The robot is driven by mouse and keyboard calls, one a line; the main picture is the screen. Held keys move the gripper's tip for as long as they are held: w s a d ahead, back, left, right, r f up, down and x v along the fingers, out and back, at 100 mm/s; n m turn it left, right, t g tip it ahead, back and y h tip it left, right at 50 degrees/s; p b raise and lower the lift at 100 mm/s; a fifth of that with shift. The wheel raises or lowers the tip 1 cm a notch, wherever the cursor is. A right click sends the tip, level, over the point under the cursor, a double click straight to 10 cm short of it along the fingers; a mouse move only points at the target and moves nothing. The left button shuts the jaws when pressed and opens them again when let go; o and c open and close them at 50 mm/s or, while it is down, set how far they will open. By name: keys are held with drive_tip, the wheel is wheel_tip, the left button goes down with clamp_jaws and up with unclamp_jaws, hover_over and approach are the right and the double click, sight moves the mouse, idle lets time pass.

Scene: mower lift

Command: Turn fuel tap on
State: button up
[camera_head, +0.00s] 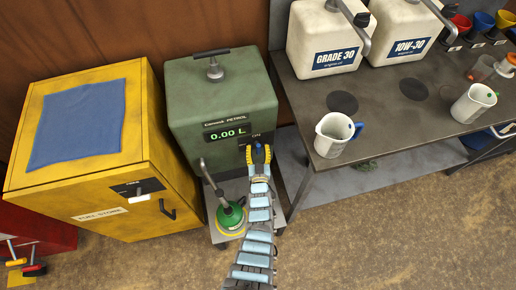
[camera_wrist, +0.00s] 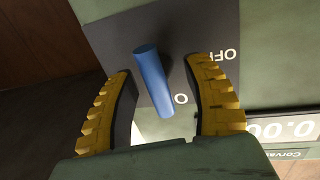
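The fuel tap's blue handle (camera_wrist: 152,80) stands on a dark plate (camera_wrist: 205,30) on the front of the green petrol tank (camera_head: 218,98). In the wrist view the plate carries the word OFF and a partly hidden label starting with O. The tank's display reads 0.00 L. My gripper (camera_head: 259,153) is at the tank's front, right of and below the display. In the wrist view my gripper (camera_wrist: 165,95) is open, with one yellow ridged finger on each side of the blue handle. Gaps show between handle and fingers.
A yellow fuel store cabinet (camera_head: 160,172) stands to the left. A green and yellow round can (camera_head: 231,219) with a nozzle sits below the tank. A workbench (camera_head: 395,115) to the right holds oil containers and a white jug (camera_head: 331,137).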

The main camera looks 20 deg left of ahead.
drive_tip(key=shift+s+d+f, duration=0.1)
drive_tip(key=shift+s+d, duration=0.1)
drive_tip(key=shift+s, duration=0.2)
drive_tip(key=v, duration=1.1)
idle(0.4)
